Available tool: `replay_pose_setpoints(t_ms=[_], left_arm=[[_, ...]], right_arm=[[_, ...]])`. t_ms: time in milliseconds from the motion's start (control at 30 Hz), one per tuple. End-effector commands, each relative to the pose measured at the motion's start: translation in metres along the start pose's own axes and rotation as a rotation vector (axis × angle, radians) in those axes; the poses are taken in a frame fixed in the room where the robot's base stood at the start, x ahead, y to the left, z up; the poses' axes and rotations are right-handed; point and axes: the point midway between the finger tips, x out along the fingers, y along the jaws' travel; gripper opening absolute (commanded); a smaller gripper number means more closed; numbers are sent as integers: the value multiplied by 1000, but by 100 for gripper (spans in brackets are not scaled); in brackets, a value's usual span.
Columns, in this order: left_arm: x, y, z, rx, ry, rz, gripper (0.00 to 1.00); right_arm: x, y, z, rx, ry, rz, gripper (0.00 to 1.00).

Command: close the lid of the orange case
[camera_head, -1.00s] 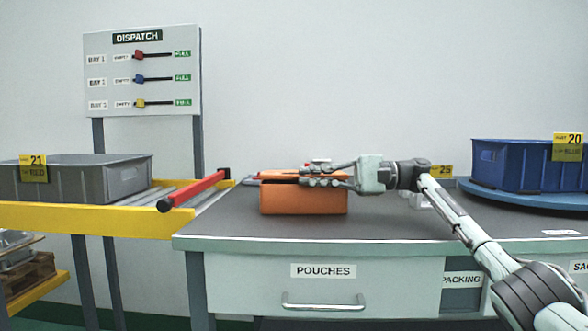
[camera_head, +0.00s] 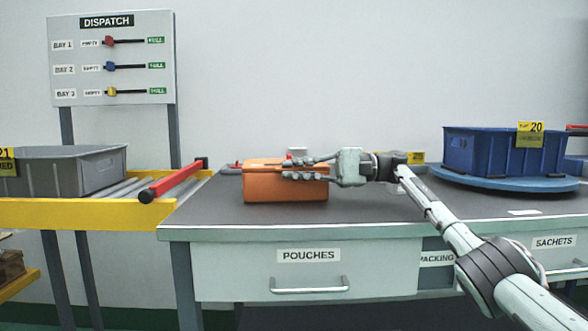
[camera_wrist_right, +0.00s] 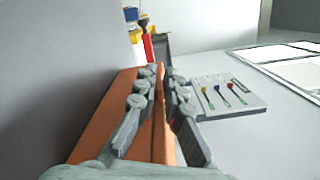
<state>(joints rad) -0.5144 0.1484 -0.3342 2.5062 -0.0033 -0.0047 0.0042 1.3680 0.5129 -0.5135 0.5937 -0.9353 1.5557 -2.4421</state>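The orange case (camera_head: 286,191) sits on the grey tabletop, left of the middle in the head view. Its lid (camera_head: 262,166) looks level and down or nearly down on the body; a thin gap cannot be ruled out. My right gripper (camera_head: 286,168) reaches in from the right at lid height, over the case's right half. Its two fingers are apart, one farther back and one at the front. In the right wrist view the fingers (camera_wrist_right: 161,78) lie over the orange case (camera_wrist_right: 98,128), with an orange edge running between them. My left gripper is out of view.
A blue bin (camera_head: 490,155) stands on a blue round plate at the right. A grey bin (camera_head: 95,172) sits on the yellow-framed roller conveyor at the left, with a red bar (camera_head: 172,183) near the table. The tabletop in front of the case is clear.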

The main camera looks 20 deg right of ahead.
Motion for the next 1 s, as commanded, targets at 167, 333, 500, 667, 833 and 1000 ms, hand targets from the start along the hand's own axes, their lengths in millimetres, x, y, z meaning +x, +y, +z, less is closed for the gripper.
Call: replay_pose_setpoints(t_ms=[167, 333, 500, 667, 833, 1000], left_arm=[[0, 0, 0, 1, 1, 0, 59], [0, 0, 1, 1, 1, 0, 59], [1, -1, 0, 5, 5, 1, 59], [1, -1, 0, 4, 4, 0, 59], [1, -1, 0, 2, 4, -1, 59], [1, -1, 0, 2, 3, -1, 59]], right_arm=[[0, 7, -4, 9, 6, 9, 26], [0, 4, -3, 6, 4, 6, 26], [-1, 3, -2, 4, 3, 4, 26], [-17, 2, -2, 4, 6, 2, 26], [-48, 2, -2, 5, 7, 2, 26], [-67, 3, -2, 6, 6, 4, 26]])
